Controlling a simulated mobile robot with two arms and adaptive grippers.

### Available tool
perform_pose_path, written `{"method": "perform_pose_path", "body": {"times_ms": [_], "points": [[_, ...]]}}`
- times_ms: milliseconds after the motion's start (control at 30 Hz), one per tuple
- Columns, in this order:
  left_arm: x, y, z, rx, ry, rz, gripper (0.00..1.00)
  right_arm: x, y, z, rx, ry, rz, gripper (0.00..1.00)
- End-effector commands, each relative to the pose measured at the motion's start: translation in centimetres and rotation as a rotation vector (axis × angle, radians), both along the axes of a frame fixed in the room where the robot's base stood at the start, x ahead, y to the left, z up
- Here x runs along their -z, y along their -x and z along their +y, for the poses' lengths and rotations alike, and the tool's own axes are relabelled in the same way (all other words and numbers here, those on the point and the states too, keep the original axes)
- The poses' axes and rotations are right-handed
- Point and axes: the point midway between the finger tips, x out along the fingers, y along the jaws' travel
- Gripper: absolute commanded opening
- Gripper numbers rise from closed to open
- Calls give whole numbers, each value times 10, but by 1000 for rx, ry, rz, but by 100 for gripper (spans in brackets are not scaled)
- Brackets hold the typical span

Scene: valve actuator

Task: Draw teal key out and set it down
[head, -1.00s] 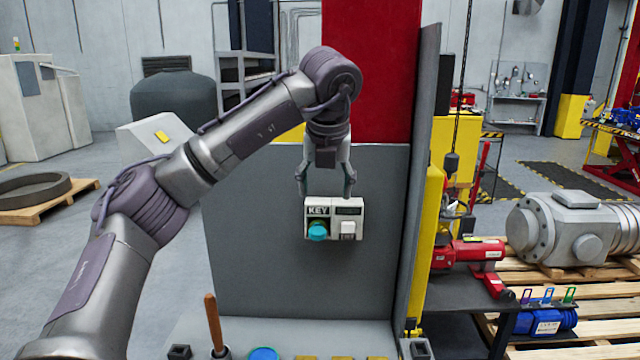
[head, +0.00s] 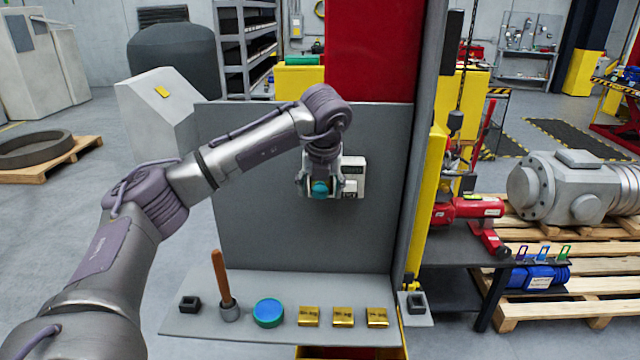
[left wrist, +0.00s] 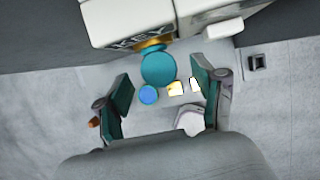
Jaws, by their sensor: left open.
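The teal key (head: 320,189) sits in the white key box (head: 352,172) on the upright grey panel. In the left wrist view the teal key (left wrist: 158,69) shows as a round knob, with a brass-coloured part where it meets the box, under the KEY label (left wrist: 135,42). My left gripper (head: 319,190) is at the box's left half, in front of the key. In the left wrist view its two fingers (left wrist: 160,98) are apart, one on each side of the key, with gaps visible. My right gripper is not in view.
Below the panel, a grey shelf (head: 240,318) holds a wooden-handled tool (head: 221,278), a blue disc with a green rim (head: 268,312), several brass blocks (head: 343,316) and small black sockets (head: 189,303). Bare shelf lies between them. A yellow post (head: 432,200) stands right of the panel.

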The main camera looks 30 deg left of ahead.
Motion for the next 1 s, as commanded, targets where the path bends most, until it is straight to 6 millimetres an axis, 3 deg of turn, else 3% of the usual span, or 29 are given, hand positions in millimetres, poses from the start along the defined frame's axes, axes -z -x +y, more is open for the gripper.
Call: {"method": "perform_pose_path", "body": {"times_ms": [333,700,733,933,1000], "points": [[4,-1,1,1,0,0,67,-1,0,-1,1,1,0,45],[4,-1,1,1,0,0,5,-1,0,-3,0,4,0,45],[4,-1,1,1,0,0,35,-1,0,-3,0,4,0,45],[3,-1,1,1,0,0,2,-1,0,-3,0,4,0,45],[3,-1,1,1,0,0,0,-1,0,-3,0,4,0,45]]}}
